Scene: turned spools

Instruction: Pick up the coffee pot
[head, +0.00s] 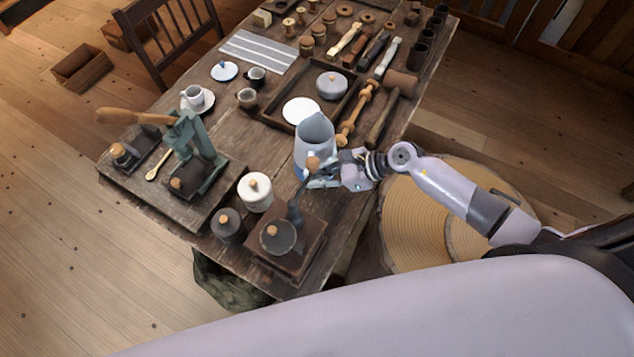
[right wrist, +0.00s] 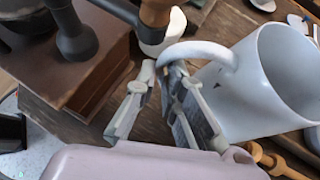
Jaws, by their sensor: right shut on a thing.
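The coffee pot (head: 314,136) is a pale blue-grey jug with a spout, near the right side of the table in the head view. In the right wrist view the pot (right wrist: 262,80) fills the right side, its open mouth facing right and its curved handle (right wrist: 198,50) toward my fingers. My right gripper (head: 318,180) is at the pot's near side. In the right wrist view the right gripper (right wrist: 160,90) is shut on the handle; a finger hides part of the grip. I cannot tell whether the pot's base touches the table. My left gripper is not in view.
A coffee grinder (head: 283,255) stands close in front, its crank's wooden knob (right wrist: 156,12) near my fingers. A white lidded jar (head: 255,192) and a dark jar (head: 228,225) stand to the left. A tray (head: 276,118) with a plate lies behind. Wooden tools crowd the right edge.

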